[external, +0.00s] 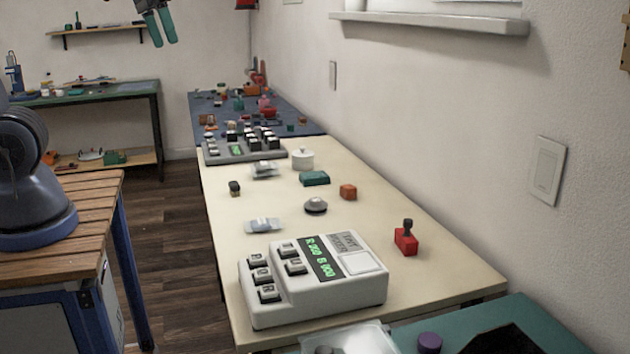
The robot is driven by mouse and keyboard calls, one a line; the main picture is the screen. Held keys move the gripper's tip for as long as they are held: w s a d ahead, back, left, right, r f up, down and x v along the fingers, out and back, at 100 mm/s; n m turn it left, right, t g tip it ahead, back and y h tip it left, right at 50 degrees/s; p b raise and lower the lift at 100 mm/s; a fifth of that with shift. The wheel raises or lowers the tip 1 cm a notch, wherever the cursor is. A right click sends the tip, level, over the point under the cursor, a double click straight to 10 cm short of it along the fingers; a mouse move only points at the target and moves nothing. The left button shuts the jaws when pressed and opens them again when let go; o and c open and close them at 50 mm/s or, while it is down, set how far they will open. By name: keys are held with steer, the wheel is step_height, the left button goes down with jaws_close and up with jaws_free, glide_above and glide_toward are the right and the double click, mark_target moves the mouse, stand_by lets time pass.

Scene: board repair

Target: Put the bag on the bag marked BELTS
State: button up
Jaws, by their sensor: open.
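A small clear bag with pale contents (264,225) lies on the cream table (390,230), behind the large white keypad device. A second small clear bag (265,170) lies farther back on the same table, in front of another keypad device. No lettering on either bag is readable, so I cannot tell which one is marked BELTS. My gripper (165,42) is at the top left, with teal fingers pointing down. It is open and empty, high above and well apart from both bags.
The white keypad device (318,285) with a green display fills the table's near end. A red stamp-like object (405,240), a dark-topped dome (315,206), an orange block (348,192), a teal box (314,178) and a white lidded pot (302,157) stand around.

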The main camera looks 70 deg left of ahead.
steer(key=s+d+f+m+t, duration=0.1)
steer(key=s+d+f+m, duration=0.1)
steer(key=s, duration=0.8)
steer(key=shift+d+m, duration=0.7)
steer(key=shift+d, duration=0.1)
